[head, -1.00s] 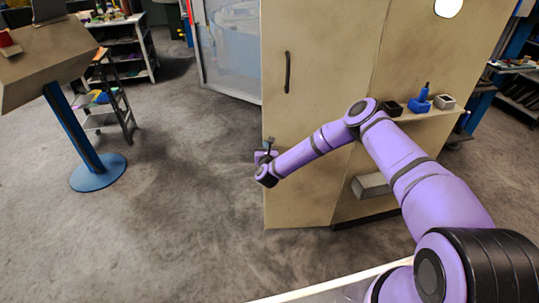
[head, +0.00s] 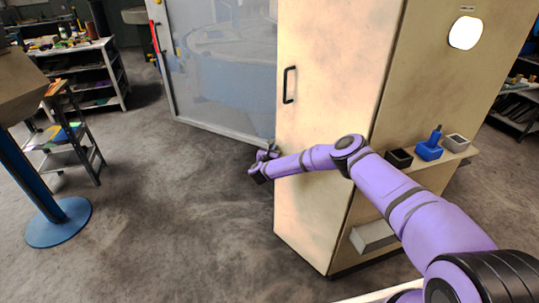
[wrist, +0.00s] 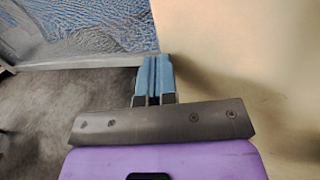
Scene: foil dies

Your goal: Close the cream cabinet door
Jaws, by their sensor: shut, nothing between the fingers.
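The cream cabinet door (head: 325,120) is a tall, scuffed panel with a dark bar handle (head: 289,85) near its left edge. I see no clear gap around it, so I cannot tell how far open it stands. My gripper (head: 272,148) is at the door's left edge, below the handle. In the wrist view my gripper (wrist: 153,60) has its blue fingers together with nothing between them. The cream surface (wrist: 240,60) fills the right side there, close beside the fingers. Whether they touch it is unclear.
A glazed, grey-framed panel (head: 222,60) stands behind and left of the door. A blue-based stand (head: 58,222) and a step ladder (head: 75,155) are left. Floor (head: 190,210) between is clear.

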